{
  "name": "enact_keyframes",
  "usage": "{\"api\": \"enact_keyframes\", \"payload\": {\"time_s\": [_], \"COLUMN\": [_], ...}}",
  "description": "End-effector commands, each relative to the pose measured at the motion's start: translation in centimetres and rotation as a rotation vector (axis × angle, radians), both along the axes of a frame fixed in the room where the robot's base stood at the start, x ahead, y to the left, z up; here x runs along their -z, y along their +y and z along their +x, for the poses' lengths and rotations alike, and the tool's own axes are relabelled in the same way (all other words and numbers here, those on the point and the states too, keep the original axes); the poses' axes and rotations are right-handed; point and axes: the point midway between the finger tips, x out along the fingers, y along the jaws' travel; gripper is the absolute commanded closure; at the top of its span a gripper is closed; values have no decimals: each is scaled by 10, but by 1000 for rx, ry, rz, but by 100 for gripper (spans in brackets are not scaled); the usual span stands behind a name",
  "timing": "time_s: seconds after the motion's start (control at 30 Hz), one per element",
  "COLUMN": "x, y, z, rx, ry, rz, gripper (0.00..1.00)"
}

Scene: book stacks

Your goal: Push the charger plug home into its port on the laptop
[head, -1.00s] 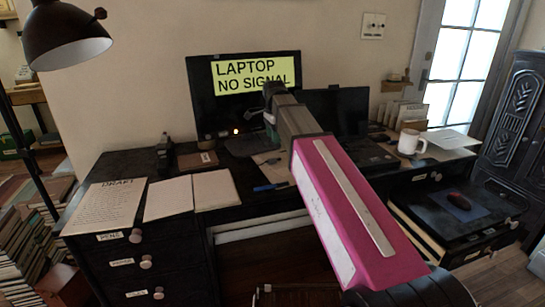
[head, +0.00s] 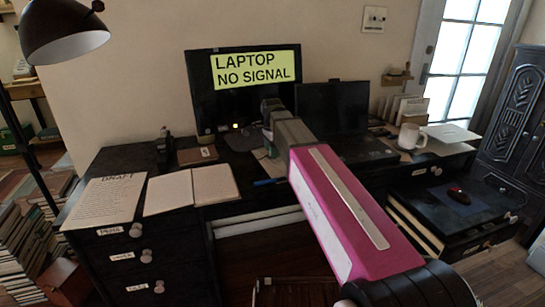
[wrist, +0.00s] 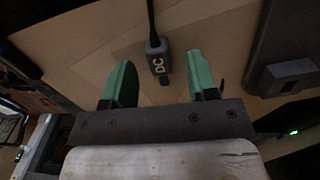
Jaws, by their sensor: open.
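The charger plug (wrist: 155,60), a dark block marked DC with a cable at its far end, lies on a tan surface in the wrist view. My gripper (wrist: 158,75) is open, with one green finger on each side of the plug and visible gaps between. The dark laptop edge is at the right of that view, with a blocky port housing (wrist: 288,77) apart from the plug. The plug is hidden there.
A monitor (head: 243,80) reading LAPTOP NO SIGNAL stands behind my gripper. An open notebook (head: 192,190) and a draft sheet (head: 105,202) lie on the desk's left. A white mug (head: 409,137) stands right of the laptop. A lamp (head: 60,35) hangs at upper left.

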Motion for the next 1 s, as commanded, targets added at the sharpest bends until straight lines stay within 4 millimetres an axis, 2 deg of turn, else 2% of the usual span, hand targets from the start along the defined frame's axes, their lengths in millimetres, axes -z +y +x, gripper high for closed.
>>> {"api": "enact_keyframes", "payload": {"time_s": [0.13,0.37,0.5,0.53,1.0], "x": [14,14,14,14,8], "y": [0,0,0,0,0], "z": [0,0,0,0,0], "rx": [0,0,0,0,0], "ry": [0,-1,-1,-1,-1], "rz": [0,0,0,0,0], "gripper": [47,47,92,99,100]}}
